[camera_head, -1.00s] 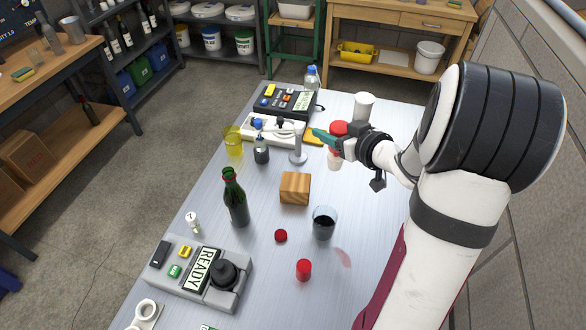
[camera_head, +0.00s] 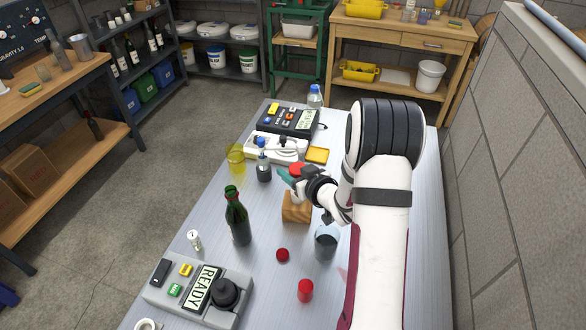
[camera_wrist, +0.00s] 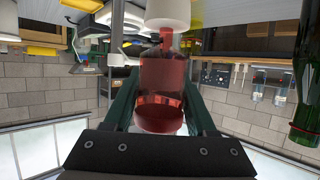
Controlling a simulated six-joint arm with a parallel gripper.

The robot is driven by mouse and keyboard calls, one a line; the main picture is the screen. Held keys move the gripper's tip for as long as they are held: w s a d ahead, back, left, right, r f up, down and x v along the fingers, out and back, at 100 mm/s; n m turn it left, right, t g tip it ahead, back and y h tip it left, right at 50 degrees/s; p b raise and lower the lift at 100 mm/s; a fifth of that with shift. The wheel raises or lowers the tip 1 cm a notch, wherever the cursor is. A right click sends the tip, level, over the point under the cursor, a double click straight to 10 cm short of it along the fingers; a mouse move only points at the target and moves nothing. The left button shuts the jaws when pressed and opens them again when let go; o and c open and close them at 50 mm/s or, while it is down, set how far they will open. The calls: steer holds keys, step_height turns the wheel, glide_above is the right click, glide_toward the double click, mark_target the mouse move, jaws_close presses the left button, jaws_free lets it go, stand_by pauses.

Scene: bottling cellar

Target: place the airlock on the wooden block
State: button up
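The airlock (camera_head: 296,168), with a red see-through body and a white lower part, is between the fingers of my gripper (camera_head: 287,176). In the wrist view the red body of the airlock (camera_wrist: 161,95) fills the gap between the two dark green fingers, white end at the top of the picture. The block stands on the metal table and is partly hidden by my gripper.
A green bottle (camera_head: 238,218) stands left of the block. A glass of dark liquid (camera_head: 326,241), a red cap (camera_head: 282,255) and a red cylinder (camera_head: 305,290) stand nearer. A dropper bottle (camera_head: 263,168) and a yellow glass (camera_head: 236,158) are behind left. A READY device (camera_head: 177,304) is at front left.

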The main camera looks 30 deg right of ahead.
steer(key=o, duration=0.4)
steer(key=s+a+r+m+g+h, duration=0.1)
steer(key=s+r+g+h, duration=0.15)
steer(key=s, duration=0.45)
steer(key=s+a+r+m+g+h, duration=0.1)
steer(key=s+r+m+g, duration=0.2)
steer(key=s, duration=0.4)
steer(key=s+a+r+g+y, duration=0.2)
steer(key=s+a+g, duration=0.2)
steer(key=s+a, duration=0.6)
steer(key=s+a+r+m+g+y, duration=0.1)
steer(key=s+a+r+g+y, duration=0.1)
steer(key=s+a, duration=0.8)
steer(key=shift+s+r+m+g+y, duration=0.25)
steer(key=shift+s+g+y, duration=0.4)
steer(key=shift+g, duration=0.4)
